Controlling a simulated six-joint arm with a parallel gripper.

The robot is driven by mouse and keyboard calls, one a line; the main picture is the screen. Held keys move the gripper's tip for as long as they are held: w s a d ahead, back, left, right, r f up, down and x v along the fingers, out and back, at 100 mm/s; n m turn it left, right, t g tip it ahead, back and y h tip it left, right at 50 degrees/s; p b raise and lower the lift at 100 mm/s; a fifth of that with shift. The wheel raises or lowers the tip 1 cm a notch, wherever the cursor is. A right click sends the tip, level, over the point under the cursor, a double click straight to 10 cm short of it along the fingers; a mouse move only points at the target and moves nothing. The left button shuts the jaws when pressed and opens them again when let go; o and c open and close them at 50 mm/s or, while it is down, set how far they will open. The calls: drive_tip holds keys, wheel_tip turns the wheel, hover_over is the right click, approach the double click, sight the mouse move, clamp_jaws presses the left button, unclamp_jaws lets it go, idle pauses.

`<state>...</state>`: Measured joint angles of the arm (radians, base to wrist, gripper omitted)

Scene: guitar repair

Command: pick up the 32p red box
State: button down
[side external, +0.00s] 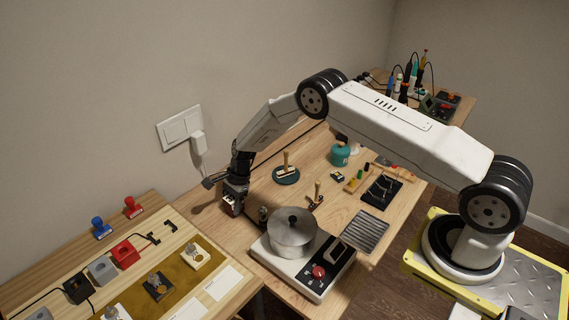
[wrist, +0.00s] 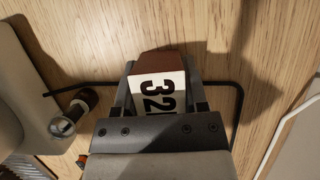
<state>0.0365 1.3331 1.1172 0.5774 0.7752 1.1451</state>
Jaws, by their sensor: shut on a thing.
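My gripper (wrist: 159,108) is shut on the 32p red box (wrist: 159,66). In the side external view the box (side external: 231,206) shows small and dark red at the tip of my gripper (side external: 233,198), near the wall-side edge of the wooden table. I cannot tell whether it touches the table.
A pot (side external: 291,230) stands on a hot plate (side external: 318,284) close by on the right. A dark bent rod (wrist: 238,104) lies by my gripper, and a metal bolt-like knob (wrist: 66,122) is to its left. A left table (side external: 216,271) carries several small devices.

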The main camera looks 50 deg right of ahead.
drive_tip(key=shift+r, duration=0.15)
drive_tip(key=shift+r, duration=0.85)
drive_tip(key=s+d+r, duration=0.1)
drive_tip(key=s+r, duration=1)
drive_tip(key=s, duration=0.3)
